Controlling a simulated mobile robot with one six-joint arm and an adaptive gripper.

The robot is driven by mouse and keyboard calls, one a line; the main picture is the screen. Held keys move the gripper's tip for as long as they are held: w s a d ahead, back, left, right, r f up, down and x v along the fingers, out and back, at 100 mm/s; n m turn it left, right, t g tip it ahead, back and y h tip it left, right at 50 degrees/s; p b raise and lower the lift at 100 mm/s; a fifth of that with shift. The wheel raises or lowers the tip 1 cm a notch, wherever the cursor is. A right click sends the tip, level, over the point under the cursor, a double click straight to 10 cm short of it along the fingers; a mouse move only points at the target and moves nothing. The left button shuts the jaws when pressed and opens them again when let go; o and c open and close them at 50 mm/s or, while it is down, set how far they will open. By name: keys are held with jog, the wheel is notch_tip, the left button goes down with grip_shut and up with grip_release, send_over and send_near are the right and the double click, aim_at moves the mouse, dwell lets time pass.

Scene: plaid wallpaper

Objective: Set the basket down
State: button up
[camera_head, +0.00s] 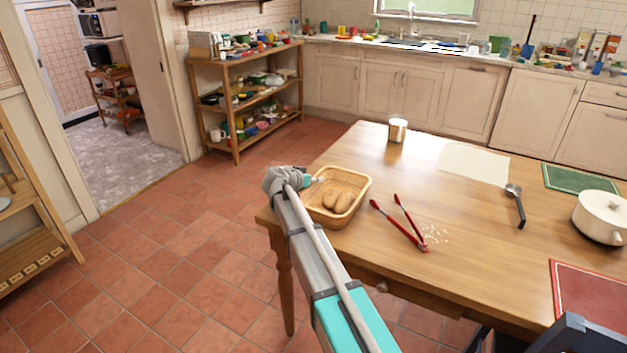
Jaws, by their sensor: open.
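The basket (359,199) is a light woven tray with brown bread rolls (341,198) in it. It sits at the near left corner of the wooden table (463,241), and appears to rest on the top. My gripper (313,183) is at the basket's left rim, with its fingertips over or just inside that rim. It is open, and the wrist hides part of the left rim. Whether the fingers touch the basket is too small to tell.
Red-handled tongs (402,225) and white crumbs lie right of the basket.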

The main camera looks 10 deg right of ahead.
jog(key=shift+r, duration=0.2)
jog(key=p+v, duration=0.5)
jog(key=v, duration=0.7)
jog(key=shift+s+f, duration=0.1)
jog(key=shift+f, duration=0.05)
dwell(0.4)
